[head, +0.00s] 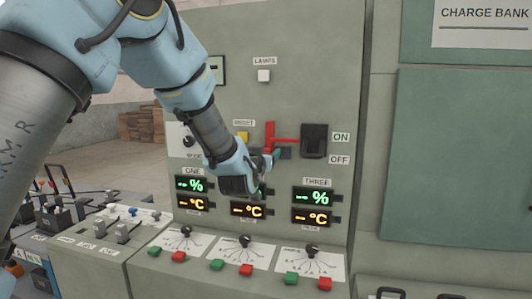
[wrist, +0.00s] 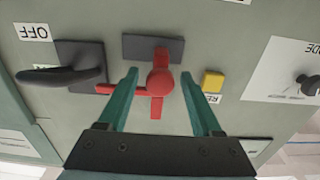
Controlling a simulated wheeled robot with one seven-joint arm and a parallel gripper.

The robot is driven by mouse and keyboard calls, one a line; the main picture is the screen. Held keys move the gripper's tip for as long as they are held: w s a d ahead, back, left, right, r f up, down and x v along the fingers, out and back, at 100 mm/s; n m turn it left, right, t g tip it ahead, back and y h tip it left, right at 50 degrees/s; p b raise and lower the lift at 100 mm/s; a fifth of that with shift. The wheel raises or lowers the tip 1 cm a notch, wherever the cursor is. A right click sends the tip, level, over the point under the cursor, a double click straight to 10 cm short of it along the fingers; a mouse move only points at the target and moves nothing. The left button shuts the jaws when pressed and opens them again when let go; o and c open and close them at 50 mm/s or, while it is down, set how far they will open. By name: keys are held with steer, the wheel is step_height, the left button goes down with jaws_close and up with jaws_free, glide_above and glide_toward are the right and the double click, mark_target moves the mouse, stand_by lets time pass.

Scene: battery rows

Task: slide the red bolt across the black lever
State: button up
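The red bolt (head: 270,136) is on the grey panel, with an upright bar and a rod pointing right. In the wrist view it (wrist: 160,84) shows a round knob, and its rod points left. The black lever (head: 314,140) sits beside the ON and OFF labels; it also shows in the wrist view (wrist: 60,75). The rod's tip is at the near edge of the lever's plate; I cannot tell whether it touches. My gripper (wrist: 160,74) is open, with its teal fingers on either side of the red knob. No grip on it shows. In the head view my gripper (head: 268,158) partly hides the bolt's lower end.
A yellow button (wrist: 212,82) is close beside one finger. Below are lit displays (head: 311,206), and a sloped desk with dials (head: 312,251) and red and green buttons. A green cabinet (head: 460,150) stands at right.

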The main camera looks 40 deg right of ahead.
jaws_close()
stand_by(0.3)
stand_by(0.9)
